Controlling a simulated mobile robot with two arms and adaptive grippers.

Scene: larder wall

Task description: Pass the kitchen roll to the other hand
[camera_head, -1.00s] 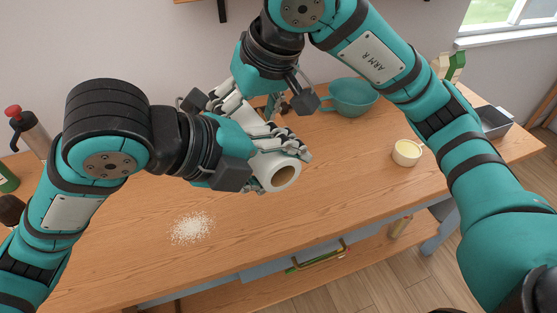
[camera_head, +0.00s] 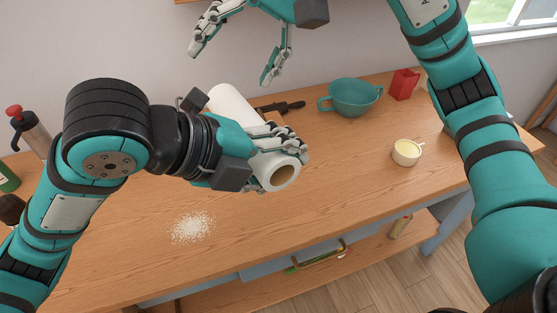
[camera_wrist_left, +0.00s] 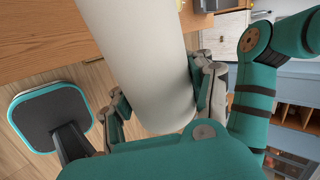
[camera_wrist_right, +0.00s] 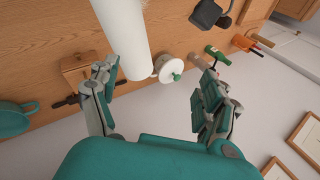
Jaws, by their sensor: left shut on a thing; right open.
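The kitchen roll (camera_head: 232,102) is a white cylinder with a brown cardboard core. It is tilted and appears above the wooden table in the head view. My left gripper (camera_head: 276,150) is shut around its near end, with the core opening just beyond the fingers. The roll (camera_wrist_left: 140,55) fills the space between the left fingers in the left wrist view. My right gripper (camera_head: 230,64) is open and empty, above and behind the roll's far end. In the right wrist view the roll (camera_wrist_right: 122,35) shows beyond the open right gripper (camera_wrist_right: 154,78), apart from its fingers.
A teal bowl (camera_head: 352,98), a red carton (camera_head: 402,84) and a cream-filled cup (camera_head: 407,152) stand on the right of the table. White grains (camera_head: 191,227) lie at the front. A red-topped flask (camera_head: 30,132) stands at the left. The front middle is otherwise clear.

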